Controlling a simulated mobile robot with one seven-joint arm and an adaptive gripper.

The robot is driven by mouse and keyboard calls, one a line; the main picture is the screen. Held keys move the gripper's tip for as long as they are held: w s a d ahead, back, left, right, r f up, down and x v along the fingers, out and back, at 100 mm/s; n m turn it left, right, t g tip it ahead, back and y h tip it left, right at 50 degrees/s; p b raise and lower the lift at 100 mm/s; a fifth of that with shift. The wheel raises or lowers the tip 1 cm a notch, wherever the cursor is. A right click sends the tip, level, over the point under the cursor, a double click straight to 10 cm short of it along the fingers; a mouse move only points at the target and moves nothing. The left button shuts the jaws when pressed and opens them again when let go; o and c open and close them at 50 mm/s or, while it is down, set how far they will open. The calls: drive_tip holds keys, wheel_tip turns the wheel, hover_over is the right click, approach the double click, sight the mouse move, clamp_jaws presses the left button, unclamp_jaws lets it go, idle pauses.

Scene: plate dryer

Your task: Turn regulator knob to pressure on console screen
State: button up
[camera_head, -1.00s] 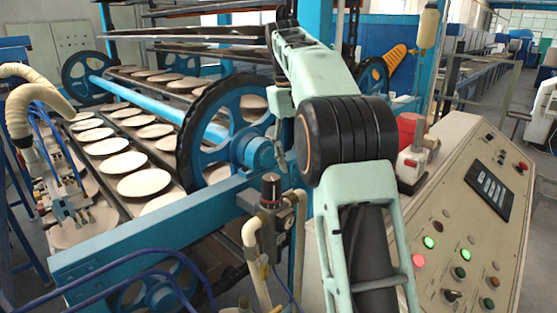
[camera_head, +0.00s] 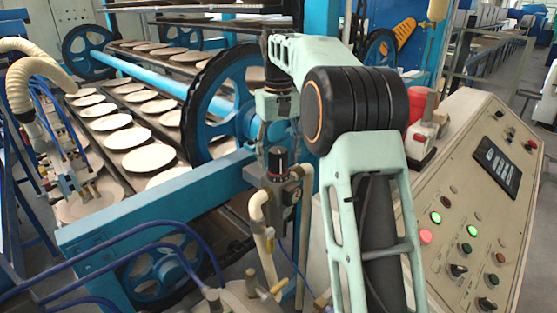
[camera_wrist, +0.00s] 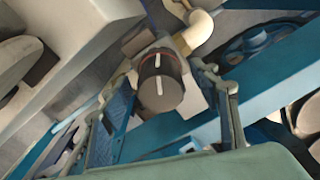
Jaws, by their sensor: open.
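The regulator knob (camera_head: 278,158) is a dark upright cylinder on top of the grey regulator body (camera_head: 277,184), near the blue frame. In the wrist view the knob (camera_wrist: 160,82) appears end-on, black with a white line and a reddish ring at its base. My gripper (camera_head: 276,146) points down over it, open. In the wrist view the fingers of my gripper (camera_wrist: 166,80) stand to the left and right of the knob with gaps; I see no contact. The console screen (camera_head: 497,167) is a dark panel on the sloping beige console; its reading is too small to make out.
A small gauge (camera_head: 295,195) sits on the regulator's side, with beige pipes (camera_head: 258,225) below. A blue beam (camera_head: 150,205) and a large blue wheel (camera_head: 215,110) stand close by on the left. The console (camera_head: 450,190) with lit buttons is on the right.

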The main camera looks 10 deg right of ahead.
drive_tip(key=shift+f, duration=0.3)
drive_tip(key=c, duration=1.2)
drive_tip(key=shift+o, duration=0.2)
drive_tip(key=shift+r+m+p, duration=0.15)
drive_tip(key=shift+m+p, duration=1)
drive_tip(key=shift+m, duration=0.15)
drive_tip(key=shift+a+m+p, duration=0.1)
drive_tip(key=shift+m+p, duration=0.9)
drive_tip(key=shift+m, duration=0.7)
